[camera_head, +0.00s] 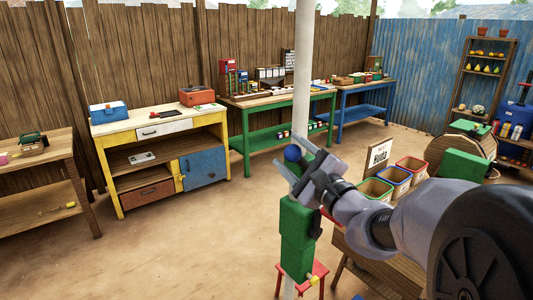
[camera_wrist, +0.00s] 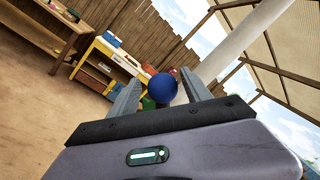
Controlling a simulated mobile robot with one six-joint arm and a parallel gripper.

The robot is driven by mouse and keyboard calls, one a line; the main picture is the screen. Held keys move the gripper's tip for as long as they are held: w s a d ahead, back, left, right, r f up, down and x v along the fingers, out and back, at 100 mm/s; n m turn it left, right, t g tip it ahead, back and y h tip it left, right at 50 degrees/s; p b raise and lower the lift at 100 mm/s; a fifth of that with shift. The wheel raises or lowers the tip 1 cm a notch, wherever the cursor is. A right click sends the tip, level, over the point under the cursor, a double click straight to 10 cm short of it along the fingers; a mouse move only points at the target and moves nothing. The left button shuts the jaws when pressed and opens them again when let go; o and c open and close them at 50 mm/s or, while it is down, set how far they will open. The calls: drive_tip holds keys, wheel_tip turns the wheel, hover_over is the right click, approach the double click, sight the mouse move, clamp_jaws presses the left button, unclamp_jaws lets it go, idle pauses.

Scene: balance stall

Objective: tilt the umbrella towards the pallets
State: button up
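A pale upright pole (camera_head: 303,60), probably the umbrella's, rises past the top of the head view; it also shows slanting in the wrist view (camera_wrist: 242,40). A ribbed beige canopy or roof (camera_wrist: 285,45) spreads overhead in the wrist view; I cannot tell whether it is the umbrella's. A blue ball knob (camera_head: 292,154) is beside the pole, above green boxes (camera_head: 296,228). My gripper (camera_head: 297,158) is at the knob, its fingers apart. In the wrist view the knob (camera_wrist: 163,87) shows between the open fingers, with gaps on both sides. I cannot make out any pallets.
A small red stool (camera_head: 302,277) stands low by the green boxes. A table with several coloured bins (camera_head: 375,188) is under my arm at the right. A yellow workbench (camera_head: 150,122) and a green table (camera_head: 275,98) line the fence. The dirt floor at left is clear.

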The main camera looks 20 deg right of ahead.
drive_tip(key=b+v, duration=0.3)
drive_tip(key=v, duration=1.4)
drive_tip(key=shift+s, duration=0.2)
drive_tip(key=shift+d, duration=0.15)
